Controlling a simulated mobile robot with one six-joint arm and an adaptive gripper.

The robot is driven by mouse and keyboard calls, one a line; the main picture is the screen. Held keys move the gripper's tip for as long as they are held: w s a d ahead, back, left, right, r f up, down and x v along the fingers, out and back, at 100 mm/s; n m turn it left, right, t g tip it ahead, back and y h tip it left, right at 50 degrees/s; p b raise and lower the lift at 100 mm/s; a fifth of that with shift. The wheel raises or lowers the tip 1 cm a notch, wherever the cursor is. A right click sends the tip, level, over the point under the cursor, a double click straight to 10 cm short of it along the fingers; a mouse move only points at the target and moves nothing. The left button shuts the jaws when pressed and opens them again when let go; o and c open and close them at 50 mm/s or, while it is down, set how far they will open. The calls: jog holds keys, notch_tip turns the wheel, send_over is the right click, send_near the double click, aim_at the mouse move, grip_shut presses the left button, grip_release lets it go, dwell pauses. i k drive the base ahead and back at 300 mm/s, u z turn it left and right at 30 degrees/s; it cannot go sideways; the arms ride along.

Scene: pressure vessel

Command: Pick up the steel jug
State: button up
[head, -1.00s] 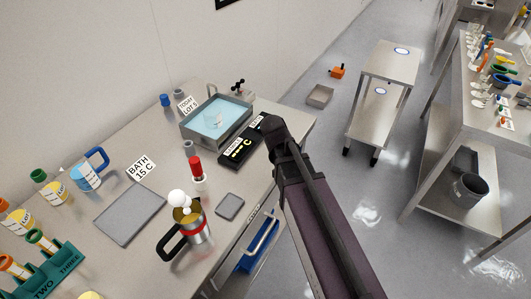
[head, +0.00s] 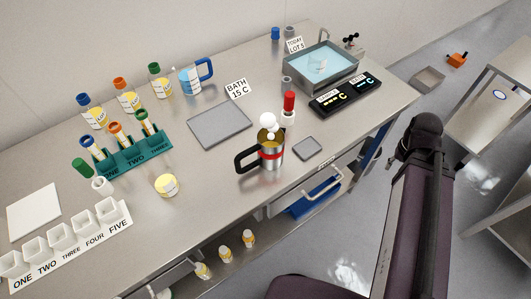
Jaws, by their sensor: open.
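The steel jug (head: 271,160) stands upright on the steel bench near its front edge, in the middle of the head view. It has a red band round its body and a black handle on its left side. Something yellowish shows inside its mouth, and white round shapes show at and above the rim. My arm rises at the right of the view, off the bench's front edge and apart from the jug. No fingers of my gripper can be made out.
A small grey pad (head: 307,148) lies right of the jug, and a red-capped bottle (head: 288,108) stands behind it. A larger grey mat (head: 220,125) lies behind left. A water bath (head: 320,68) and black display (head: 345,95) stand farther right. A yellow-labelled pot (head: 166,185) sits left.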

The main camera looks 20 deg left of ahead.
aim_at(270, 153)
jog(key=u, duration=0.8)
jog(key=k, duration=1.05)
jog(key=z, duration=0.45)
